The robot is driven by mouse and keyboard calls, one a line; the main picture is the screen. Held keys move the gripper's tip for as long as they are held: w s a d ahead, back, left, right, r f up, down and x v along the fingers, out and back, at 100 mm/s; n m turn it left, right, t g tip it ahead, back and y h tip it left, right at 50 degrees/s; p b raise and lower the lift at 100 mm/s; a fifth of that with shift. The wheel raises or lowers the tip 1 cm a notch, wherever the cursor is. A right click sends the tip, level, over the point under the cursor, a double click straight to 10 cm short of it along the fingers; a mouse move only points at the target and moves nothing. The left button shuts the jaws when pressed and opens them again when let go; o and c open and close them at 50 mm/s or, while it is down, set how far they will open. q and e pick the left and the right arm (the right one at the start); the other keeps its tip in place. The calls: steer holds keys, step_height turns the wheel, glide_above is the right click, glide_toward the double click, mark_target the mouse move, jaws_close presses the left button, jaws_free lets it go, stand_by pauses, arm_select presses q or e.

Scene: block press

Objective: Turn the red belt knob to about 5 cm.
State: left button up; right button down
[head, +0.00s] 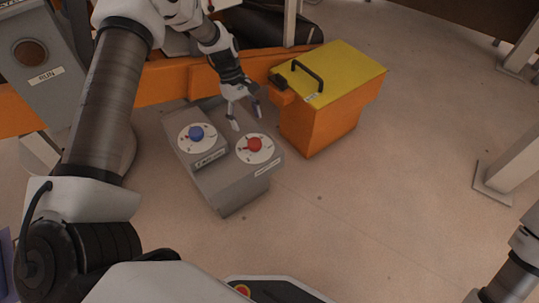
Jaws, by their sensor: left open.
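The red belt knob (255,144) sits on a round white dial at the right of the grey control box (231,187). A blue knob (196,132) sits on a second white dial to its left. Both dials have marks too small to read. My left gripper (246,119) is open and empty, above and just behind the red knob, with its fingers pointing down towards the box. It looks apart from the knob. My right gripper is out of view; only part of my right arm shows at the lower right.
An orange box with a yellow lid (338,70) and black handle stands close behind the control box, to the right. A grey panel labelled RUN (46,76) is at the upper left. An orange beam (165,80) runs behind. The floor (400,190) at right is clear.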

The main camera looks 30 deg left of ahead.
mark_target(254, 142)
arm_select(q)
steer(key=b+x, duration=0.3)
steer(key=x, duration=0.4)
steer(key=shift+w+f+b, duration=0.15)
steer(key=shift+f+b, duration=0.05)
steer(key=shift+b, duration=0.1)
steer(key=shift+d+f, duration=0.15)
steer(key=shift+f, duration=0.15)
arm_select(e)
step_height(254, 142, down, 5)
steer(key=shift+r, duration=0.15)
arm_select(q)
steer(key=c, duration=1.2)
